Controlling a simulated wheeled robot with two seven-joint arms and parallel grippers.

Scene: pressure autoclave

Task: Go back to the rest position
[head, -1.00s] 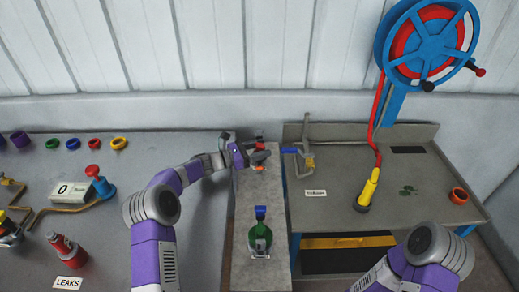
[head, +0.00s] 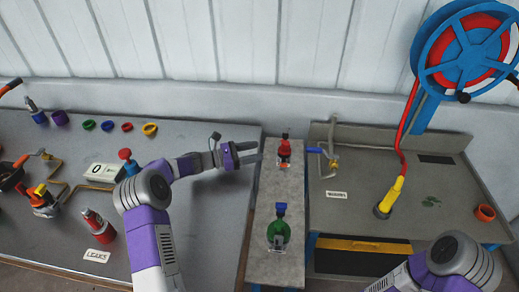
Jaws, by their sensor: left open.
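My left gripper (head: 250,152) is open and empty. It hovers near the right edge of the left workbench, with its fingers pointing right toward a red bottle-like object (head: 284,150). That red object stands upright at the far end of the narrow grey stand, apart from the fingers. A green one with a blue top (head: 279,232) stands nearer on the same stand. My right arm shows at the lower right, but its gripper is out of view.
The left workbench (head: 205,235) holds a red spray can (head: 98,226), a gauge box reading 0 (head: 103,172) and several coloured rings. The right bench (head: 345,228) has a tap (head: 331,150), a yellow nozzle (head: 391,196) and an orange ring (head: 485,212). A hose reel (head: 466,57) stands behind.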

